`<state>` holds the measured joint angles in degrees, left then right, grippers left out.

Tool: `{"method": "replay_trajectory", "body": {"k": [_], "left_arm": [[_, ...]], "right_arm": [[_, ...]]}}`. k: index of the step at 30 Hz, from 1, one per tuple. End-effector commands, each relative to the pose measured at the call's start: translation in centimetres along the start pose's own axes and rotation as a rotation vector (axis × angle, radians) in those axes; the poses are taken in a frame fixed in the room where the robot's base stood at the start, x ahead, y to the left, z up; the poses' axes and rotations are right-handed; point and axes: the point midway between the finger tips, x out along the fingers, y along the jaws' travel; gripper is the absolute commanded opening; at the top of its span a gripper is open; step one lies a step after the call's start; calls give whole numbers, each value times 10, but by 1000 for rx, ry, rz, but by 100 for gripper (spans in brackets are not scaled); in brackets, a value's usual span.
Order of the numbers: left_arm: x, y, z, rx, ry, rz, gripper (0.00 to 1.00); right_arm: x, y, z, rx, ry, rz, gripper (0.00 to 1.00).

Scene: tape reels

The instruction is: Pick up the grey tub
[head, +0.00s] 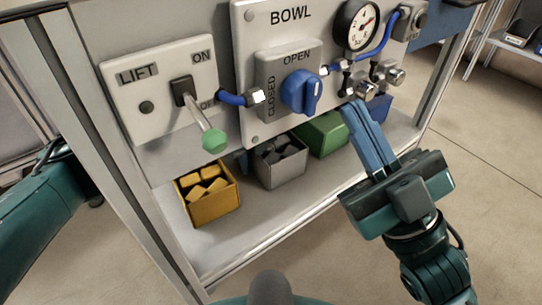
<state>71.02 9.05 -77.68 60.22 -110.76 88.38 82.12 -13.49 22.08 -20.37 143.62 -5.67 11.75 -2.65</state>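The grey tub (281,169) stands upright on the low shelf under the control panels, between a yellow tub and a green tub. It holds dark grey pieces. Its upper back is partly hidden by the panel above. My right gripper (354,108) is to the right of the grey tub in the picture and apart from it. Its blue fingers lie together, shut, with nothing visible between them, and their tips overlap the fittings below the gauge. My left arm comes in at the left edge, but its fingers do not show.
The yellow tub (210,198) holds yellow blocks; the green tub (324,134) is partly covered by the panel. A lever with a green knob (214,139) and a blue valve handle (301,92) stick out above. The shelf's front (290,212) is bare.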

Motion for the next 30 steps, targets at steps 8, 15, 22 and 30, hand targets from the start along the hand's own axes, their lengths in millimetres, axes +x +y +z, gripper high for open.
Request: {"method": "replay_trajectory", "body": {"k": [8, 15, 22, 30], "left_arm": [[-1, 0, 0, 0, 0, 0, 14], [-1, 0, 0, 0, 0, 0, 0], [-1, 0, 0, 0, 0, 0, 0], [-3, 0, 0, 0, -1, -2, 0]], "right_arm": [[0, 0, 0, 1, -2, 0, 0], [0, 0, 0, 1, -1, 0, 0], [0, 0, 0, 1, -2, 0, 0], [1, 0, -1, 2, -2, 0, 0]]}}
